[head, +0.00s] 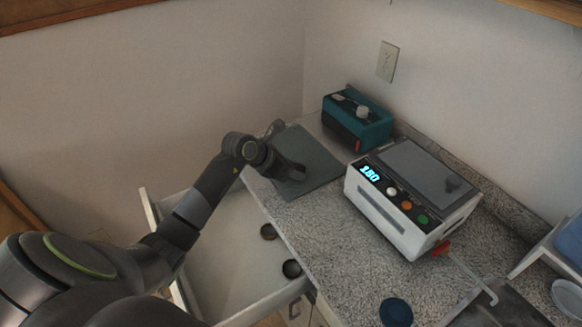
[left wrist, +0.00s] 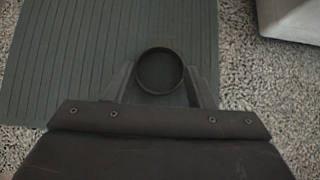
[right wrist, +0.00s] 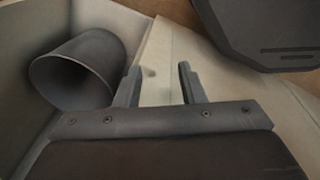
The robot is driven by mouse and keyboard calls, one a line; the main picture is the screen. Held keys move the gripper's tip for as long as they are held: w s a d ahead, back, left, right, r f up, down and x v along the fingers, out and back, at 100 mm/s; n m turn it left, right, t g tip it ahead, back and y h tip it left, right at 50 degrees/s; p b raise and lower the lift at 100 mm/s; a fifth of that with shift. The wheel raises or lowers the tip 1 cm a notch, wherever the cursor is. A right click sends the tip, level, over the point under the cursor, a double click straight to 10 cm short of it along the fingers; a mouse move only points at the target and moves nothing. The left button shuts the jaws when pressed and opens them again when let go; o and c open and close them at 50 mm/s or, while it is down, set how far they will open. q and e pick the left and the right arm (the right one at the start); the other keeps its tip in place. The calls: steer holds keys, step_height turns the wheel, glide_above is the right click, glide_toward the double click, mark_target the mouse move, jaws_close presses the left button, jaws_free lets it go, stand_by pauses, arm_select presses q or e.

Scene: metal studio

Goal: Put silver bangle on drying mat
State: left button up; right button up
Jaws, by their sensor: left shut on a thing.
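The silver bangle (left wrist: 159,71) shows in the left wrist view as a dark, round ring between the fingers of my left gripper (left wrist: 160,88), which is shut on it. The grey, ribbed drying mat (left wrist: 62,62) lies beneath the bangle in that view. Whether the bangle touches the mat is not clear. In the head view my left gripper (head: 287,152) is over the drying mat (head: 318,164) at the back left of the counter, and the bangle cannot be made out there. My right gripper (right wrist: 158,84) is open and empty in the right wrist view.
An open drawer (head: 222,252) holds two dark round pieces (head: 268,231). A teal box (head: 357,119) and a white machine (head: 395,209) reading 180 stand right of the mat. A dark blue disc (head: 396,312) is near the front. A grey cylinder (right wrist: 75,72) lies beside my right gripper.

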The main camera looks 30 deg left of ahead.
arm_select(q)
steer(key=o, duration=1)
steer(key=shift+c, duration=0.2)
steer(key=shift+r+p, duration=0.2)
steer(key=shift+p, duration=0.1)
steer(key=b+v, duration=0.2)
steer(key=v, duration=1)
steer(key=shift+f, duration=0.1)
